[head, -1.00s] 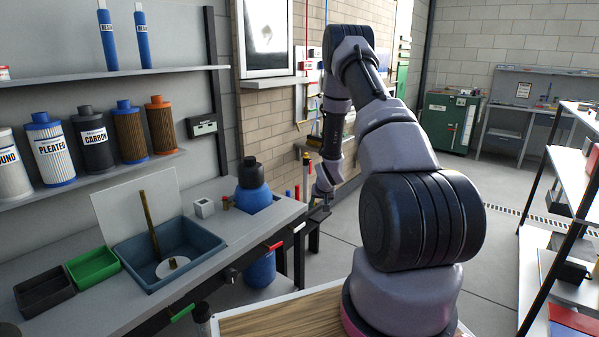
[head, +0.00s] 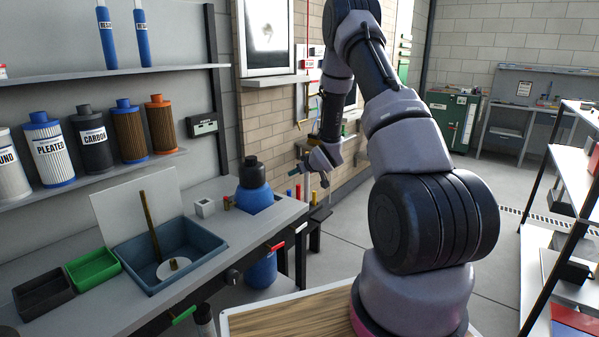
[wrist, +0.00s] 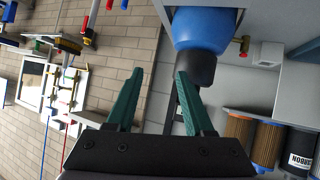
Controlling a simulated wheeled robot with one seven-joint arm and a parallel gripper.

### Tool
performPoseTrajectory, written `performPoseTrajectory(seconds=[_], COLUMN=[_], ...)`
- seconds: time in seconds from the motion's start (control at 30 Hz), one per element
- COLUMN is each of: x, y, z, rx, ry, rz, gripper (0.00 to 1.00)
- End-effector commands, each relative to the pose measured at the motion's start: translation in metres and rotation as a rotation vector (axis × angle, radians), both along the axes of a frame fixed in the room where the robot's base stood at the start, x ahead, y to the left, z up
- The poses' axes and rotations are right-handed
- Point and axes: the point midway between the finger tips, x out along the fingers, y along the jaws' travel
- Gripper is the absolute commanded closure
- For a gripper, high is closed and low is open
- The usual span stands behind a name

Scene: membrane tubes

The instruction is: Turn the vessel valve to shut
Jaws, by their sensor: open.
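A blue vessel (head: 253,185) with a black cap stands set into the right end of the bench. It also shows at the top of the wrist view (wrist: 203,28). A small brass fitting with a red part (head: 227,202) sits left of the vessel; in the wrist view (wrist: 243,46) it is just right of it. I cannot tell from these views whether this is the vessel valve or how it is set. My gripper (wrist: 158,73) has its green fingers apart with nothing between them. In the head view my gripper (head: 324,178) is in the air right of the vessel.
A red handle (head: 276,247) and a green handle (head: 183,314) stick out at the bench front. A white box (head: 205,208) and a blue basin (head: 200,262) are on the bench. Filter cartridges (head: 92,143) line the shelf. Pipes run along the brick wall.

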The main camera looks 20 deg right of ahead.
Motion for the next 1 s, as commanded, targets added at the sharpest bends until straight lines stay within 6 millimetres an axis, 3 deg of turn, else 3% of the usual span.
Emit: performPoseTrajectory(seconds=[0.37,0.47,0.5,0.57,0.63,0.7,0.77,0.9,1.0], x=[-0.002,-0.013,-0.022,-0.044,-0.082,-0.127,-0.166,-0.249,-0.288], y=[-0.004,-0.024,-0.037,-0.056,-0.074,-0.081,-0.078,-0.039,0.006], z=[-0.006,-0.038,-0.058,-0.096,-0.144,-0.188,-0.218,-0.266,-0.279], rx=[0.007,0.051,0.083,0.146,0.240,0.347,0.444,0.690,0.891], ry=[0.018,0.119,0.186,0.313,0.485,0.665,0.813,1.159,1.402], rz=[-0.020,-0.138,-0.220,-0.374,-0.589,-0.814,-1.005,-1.443,-1.745], gripper=[0.47,0.47,0.47,0.47,0.47,0.47,0.47,0.47,0.47])
